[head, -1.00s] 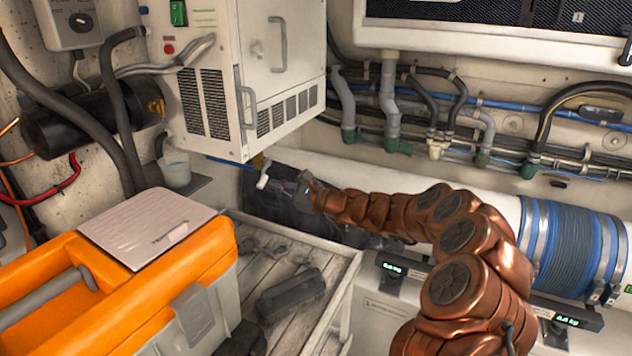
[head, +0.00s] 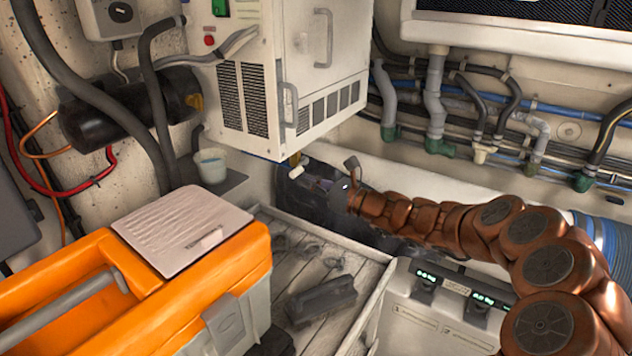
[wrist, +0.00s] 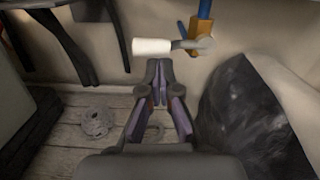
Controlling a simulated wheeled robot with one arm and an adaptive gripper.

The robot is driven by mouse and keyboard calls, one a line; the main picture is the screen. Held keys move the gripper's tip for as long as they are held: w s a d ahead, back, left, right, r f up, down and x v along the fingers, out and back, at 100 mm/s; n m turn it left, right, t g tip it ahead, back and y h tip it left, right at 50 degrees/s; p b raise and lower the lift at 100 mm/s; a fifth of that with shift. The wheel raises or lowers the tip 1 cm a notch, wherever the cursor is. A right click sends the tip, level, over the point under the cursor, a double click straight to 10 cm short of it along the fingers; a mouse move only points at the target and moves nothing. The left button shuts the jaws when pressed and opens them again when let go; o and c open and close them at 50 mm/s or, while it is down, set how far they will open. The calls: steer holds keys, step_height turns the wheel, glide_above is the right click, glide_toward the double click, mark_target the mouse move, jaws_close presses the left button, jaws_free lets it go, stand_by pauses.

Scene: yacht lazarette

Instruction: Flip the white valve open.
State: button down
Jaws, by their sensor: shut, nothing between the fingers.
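The valve has a white handle (wrist: 152,46) on a grey lever, sticking out to the left of a brass body (wrist: 199,46) on a blue pipe (wrist: 205,9) in the wrist view. In the head view the white handle (head: 297,172) is small, just below the grey-white cabinet's lower corner. My gripper (wrist: 159,66) is shut and empty, its fingertips just below the handle in the picture. I cannot tell whether they touch it. In the head view my gripper (head: 318,184) is dark and partly lost against the dark background right of the handle.
A black bag-like bundle (wrist: 250,115) lies right of my gripper in the wrist view. The cabinet (head: 290,100) hangs above the valve. An orange toolbox (head: 180,275) stands front left, and a slatted tray (head: 340,262) holds loose tools. A white cup (head: 211,167) sits on a shelf.

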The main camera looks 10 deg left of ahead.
stand_by(0.5)
step_height(320, 180, down, 5)
steer(key=b, duration=0.3)
steer(key=b+v, duration=0.2)
steer(key=v, duration=0.8)
steer(key=shift+s+d+r, duration=0.2)
steer(key=shift+d+r, duration=0.15)
steer(key=shift+r, duration=0.15)
